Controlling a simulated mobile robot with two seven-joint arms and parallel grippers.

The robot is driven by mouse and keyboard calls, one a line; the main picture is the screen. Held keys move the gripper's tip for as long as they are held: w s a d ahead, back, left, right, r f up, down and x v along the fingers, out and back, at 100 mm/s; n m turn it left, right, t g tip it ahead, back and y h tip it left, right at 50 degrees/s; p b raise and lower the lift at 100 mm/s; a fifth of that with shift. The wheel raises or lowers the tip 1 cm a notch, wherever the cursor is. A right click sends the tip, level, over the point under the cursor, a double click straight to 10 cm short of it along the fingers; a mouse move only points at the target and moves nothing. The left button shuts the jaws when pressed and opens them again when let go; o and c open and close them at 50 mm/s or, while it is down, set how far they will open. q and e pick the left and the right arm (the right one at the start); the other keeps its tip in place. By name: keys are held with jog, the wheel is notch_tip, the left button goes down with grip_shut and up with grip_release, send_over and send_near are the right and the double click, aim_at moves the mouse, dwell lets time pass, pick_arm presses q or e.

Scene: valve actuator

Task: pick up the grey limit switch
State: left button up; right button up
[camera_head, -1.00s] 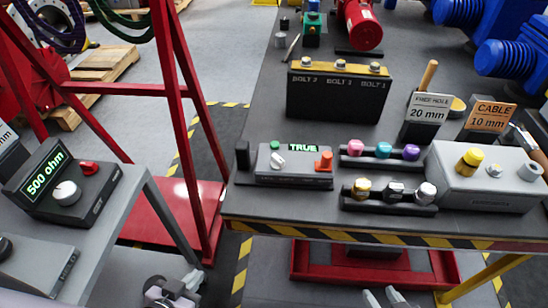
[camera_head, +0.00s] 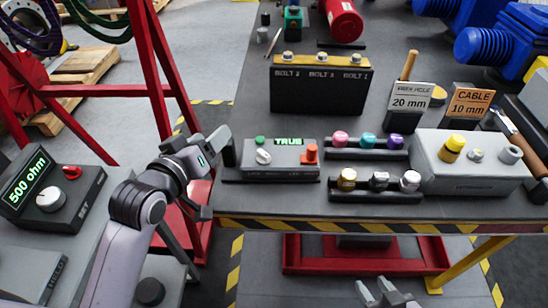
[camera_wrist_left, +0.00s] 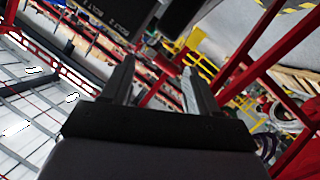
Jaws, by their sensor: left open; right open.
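My left gripper (camera_head: 226,148) is just left of the box, apart from the grey piece. In the left wrist view its fingers (camera_wrist_left: 158,88) are spread with nothing between them; the switch does not show there. My right gripper (camera_head: 384,292) is open and empty below the front edge.
Racks of coloured knobs (camera_head: 366,153) and metallic knobs (camera_head: 376,194) stand right of the box, then a larger grey box (camera_head: 470,175). A black bolt block (camera_head: 318,90) stands behind. A red frame (camera_head: 180,80) rises left of the table, near my left arm.

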pick_arm(q)
jog(key=d+r+m+g, duration=0.3)
jog(key=d+r+g, duration=0.2)
jog(key=d+g, duration=0.25)
jog(key=a+r+n+g+y, duration=0.1)
jog(key=a+r+g+y, duration=0.15)
jog(key=a+y, duration=0.2)
jog(key=shift+s+x, duration=0.15)
jog(key=shift+x, duration=2.55)
jog(key=shift+s+x, duration=0.2)
jog(key=shift+x, duration=2.5)
jog(key=shift+f, duration=0.15)
grip_shut()
